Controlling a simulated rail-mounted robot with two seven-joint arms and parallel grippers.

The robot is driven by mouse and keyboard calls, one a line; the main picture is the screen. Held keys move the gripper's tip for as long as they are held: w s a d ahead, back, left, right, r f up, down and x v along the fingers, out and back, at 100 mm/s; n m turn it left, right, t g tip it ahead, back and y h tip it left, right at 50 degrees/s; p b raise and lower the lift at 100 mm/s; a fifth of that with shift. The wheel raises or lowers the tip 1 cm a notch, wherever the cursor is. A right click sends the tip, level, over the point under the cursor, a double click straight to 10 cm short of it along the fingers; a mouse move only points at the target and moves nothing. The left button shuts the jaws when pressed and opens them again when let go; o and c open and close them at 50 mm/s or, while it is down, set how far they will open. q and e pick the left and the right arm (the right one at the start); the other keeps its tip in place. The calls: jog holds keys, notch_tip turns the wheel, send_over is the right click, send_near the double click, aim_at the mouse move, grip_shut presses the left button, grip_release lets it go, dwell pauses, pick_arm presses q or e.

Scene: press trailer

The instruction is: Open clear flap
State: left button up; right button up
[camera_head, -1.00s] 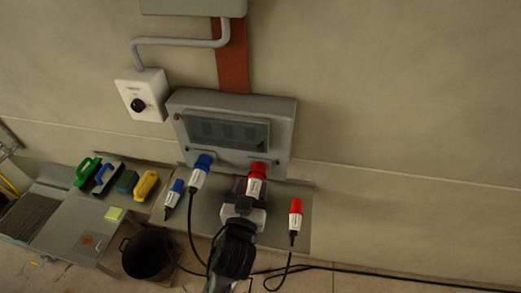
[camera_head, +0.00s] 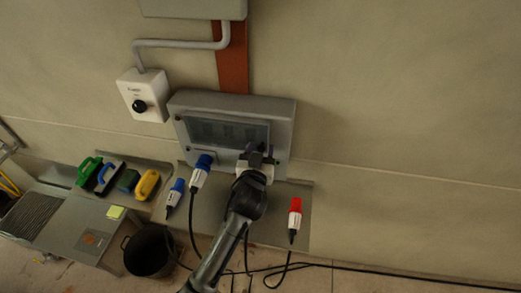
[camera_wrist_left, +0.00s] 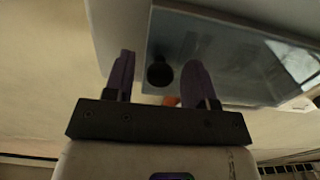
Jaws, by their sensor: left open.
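The clear flap (camera_head: 222,130) is a dark-looking transparent cover on the front of the grey box (camera_head: 284,118) on the wall. It lies closed against the box in the head view. My left gripper (camera_head: 262,152) is at the flap's lower right corner and hides that corner. In the left wrist view the gripper (camera_wrist_left: 160,78) is open, with its two fingers either side of a dark round knob (camera_wrist_left: 159,74) by the edge of the clear flap (camera_wrist_left: 225,62). I cannot tell whether the fingers touch it. My right gripper is not in view.
A blue plug (camera_head: 201,170) sits in the box's underside. A loose blue plug (camera_head: 174,192) and a red plug (camera_head: 295,215) are on the panel below, with hanging cables. A white switch box (camera_head: 142,94) is at upper left. The wall to the right is clear.

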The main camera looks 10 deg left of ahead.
pick_arm(q)
grip_shut()
dwell(0.6)
